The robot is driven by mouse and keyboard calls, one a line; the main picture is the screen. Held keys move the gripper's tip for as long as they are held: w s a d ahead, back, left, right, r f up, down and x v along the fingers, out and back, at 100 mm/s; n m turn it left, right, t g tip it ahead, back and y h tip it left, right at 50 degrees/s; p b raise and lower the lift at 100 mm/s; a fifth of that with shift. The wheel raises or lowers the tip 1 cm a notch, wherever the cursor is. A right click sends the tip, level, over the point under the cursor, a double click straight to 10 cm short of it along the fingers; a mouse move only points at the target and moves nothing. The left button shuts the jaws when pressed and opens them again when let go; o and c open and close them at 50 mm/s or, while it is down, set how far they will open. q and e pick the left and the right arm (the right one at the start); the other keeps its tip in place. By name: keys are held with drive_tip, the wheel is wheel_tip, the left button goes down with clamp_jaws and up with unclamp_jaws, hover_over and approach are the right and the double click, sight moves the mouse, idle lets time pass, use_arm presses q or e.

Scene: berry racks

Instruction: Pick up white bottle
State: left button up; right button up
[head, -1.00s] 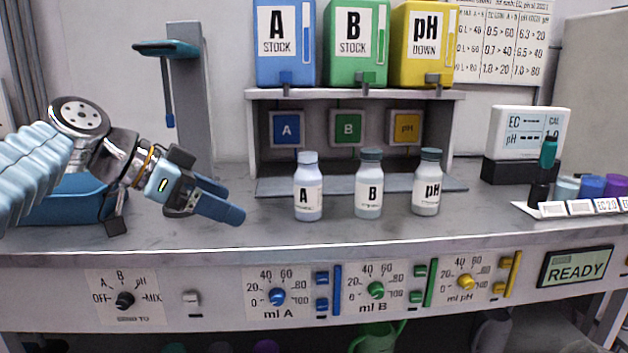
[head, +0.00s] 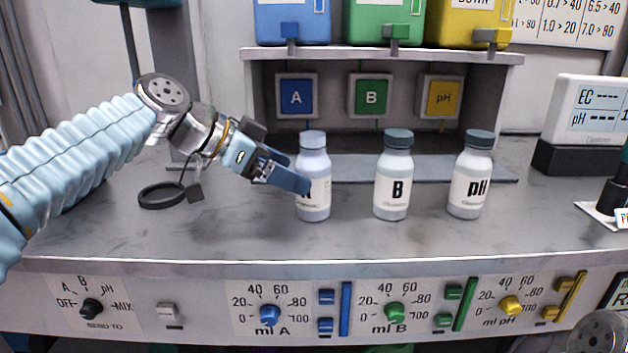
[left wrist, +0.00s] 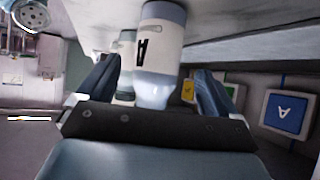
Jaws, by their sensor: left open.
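White bottle A (head: 313,208), with a pale blue cap, stands upright on the grey bench. White bottle B (head: 391,195) and white bottle pH (head: 468,188), both with darker caps, stand in a row to its right. My left gripper (head: 290,182) is open at bottle A, and one finger hides part of its label. In the left wrist view, bottle A (left wrist: 158,45) appears between the two spread fingers (left wrist: 155,88). I cannot tell whether they touch it. Another bottle shows partly behind it. My right gripper is not in view.
Behind the bottles is a rack (head: 258,100) with A, B and pH panels and blue, green and yellow tanks above. A black ring-shaped thing (head: 163,196) lies at left. A meter (head: 590,110) stands at right. Knobs line the bench front.

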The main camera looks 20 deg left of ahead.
use_arm(q)
drive_tip(key=x, duration=0.6)
drive_tip(key=shift+d+f+p, duration=0.15)
drive_tip(key=shift+p, duration=0.25)
drive_tip(key=c, duration=1.3)
